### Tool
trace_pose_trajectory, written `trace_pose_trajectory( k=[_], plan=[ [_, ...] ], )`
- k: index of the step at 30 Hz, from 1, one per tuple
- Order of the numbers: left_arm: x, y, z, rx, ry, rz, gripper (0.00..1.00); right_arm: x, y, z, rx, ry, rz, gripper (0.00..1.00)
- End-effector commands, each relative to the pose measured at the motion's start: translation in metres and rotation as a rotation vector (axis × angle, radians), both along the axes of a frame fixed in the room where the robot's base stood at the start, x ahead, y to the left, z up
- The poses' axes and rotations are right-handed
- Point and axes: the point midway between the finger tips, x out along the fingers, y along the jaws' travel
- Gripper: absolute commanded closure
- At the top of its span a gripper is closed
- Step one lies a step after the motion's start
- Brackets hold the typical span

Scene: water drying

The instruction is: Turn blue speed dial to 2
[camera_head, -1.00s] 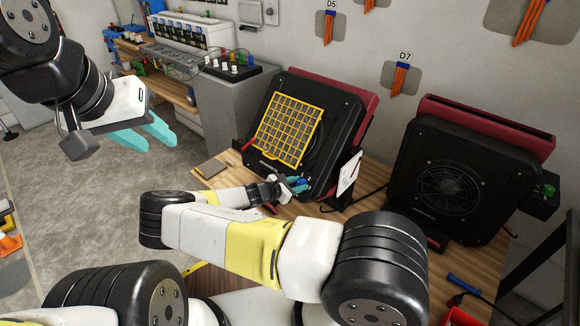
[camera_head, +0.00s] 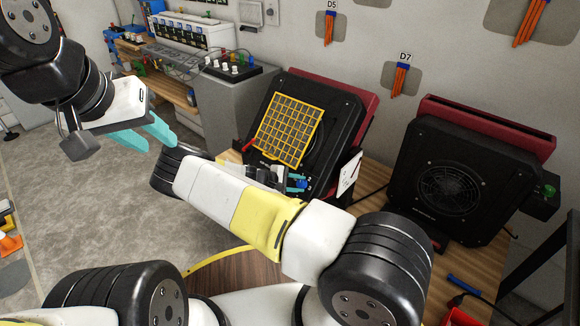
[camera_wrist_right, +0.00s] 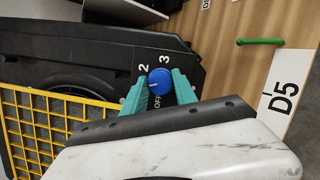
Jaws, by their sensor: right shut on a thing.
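The blue speed dial (camera_wrist_right: 159,81) sits on a black panel between the printed 2, 3 and OFF. Its white mark points left, below the 2. In the head view the dial (camera_head: 301,184) is small, at the lower right of the left fan unit (camera_head: 335,130) with the yellow grille. My right gripper (camera_wrist_right: 160,88) is shut on the dial, one teal finger on each side; it also shows in the head view (camera_head: 297,182), partly behind my forearm. My left gripper (camera_head: 146,134) hangs empty at upper left, its teal fingers apart.
A second black fan unit (camera_head: 445,185) stands to the right on the wooden bench. A D5 sign (camera_wrist_right: 282,98) and a green handle (camera_wrist_right: 260,41) are near the right gripper. A grey cabinet (camera_head: 222,105) stands behind at left.

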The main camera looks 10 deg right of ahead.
Motion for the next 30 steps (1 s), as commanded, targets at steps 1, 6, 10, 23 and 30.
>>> trace_pose_trajectory(
  k=[1,6,10,23,30],
  plan=[
    [0.0000,0.0000,0.0000,0.000,0.000,0.000,0.62,0.0006,0.0009,0.0005,0.025,-0.029,-0.030,1.00],
    [0.0000,0.0000,0.0000,0.000,0.000,0.000,0.62,0.0009,0.0004,0.0010,0.101,-0.127,-0.133,1.00],
    [0.0000,0.0000,0.0000,0.000,0.000,0.000,0.62,0.0009,0.0002,0.0011,0.159,-0.200,-0.213,1.00],
    [0.0000,0.0000,0.0000,0.000,0.000,0.000,0.62,0.0008,-0.0006,0.0017,0.331,-0.421,-0.446,1.00],
    [0.0000,0.0000,0.0000,0.000,0.000,0.000,0.62,0.0009,-0.0002,0.0016,0.390,-0.497,-0.525,1.00]
  ],
)
